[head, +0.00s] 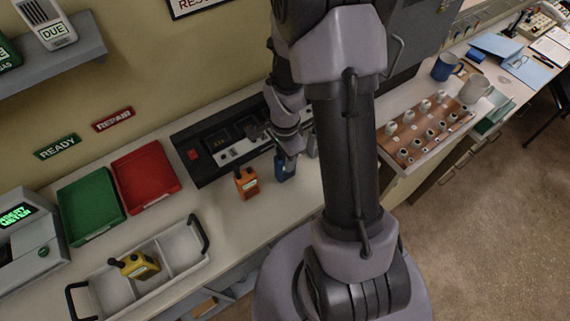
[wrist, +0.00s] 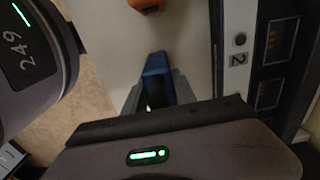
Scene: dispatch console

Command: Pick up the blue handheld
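The blue handheld (head: 281,169) stands on the counter in front of the black console, right of the orange handheld (head: 246,183). My gripper (head: 299,158) is down at it and covers part of it in the head view. In the wrist view the blue handheld (wrist: 155,66) shows between the two grey fingers of my gripper (wrist: 157,95), its lower part hidden. The fingers lie close along its sides; I cannot tell whether they press on it. The orange handheld also shows at the top of the wrist view (wrist: 147,5).
A yellow handheld (head: 136,264) lies in a grey divided tray (head: 185,245) with black handles. Green (head: 90,207) and red (head: 146,176) bins stand behind it. The black console (head: 222,140) is close behind my gripper. A brown board (head: 425,128) with several knobs is at right.

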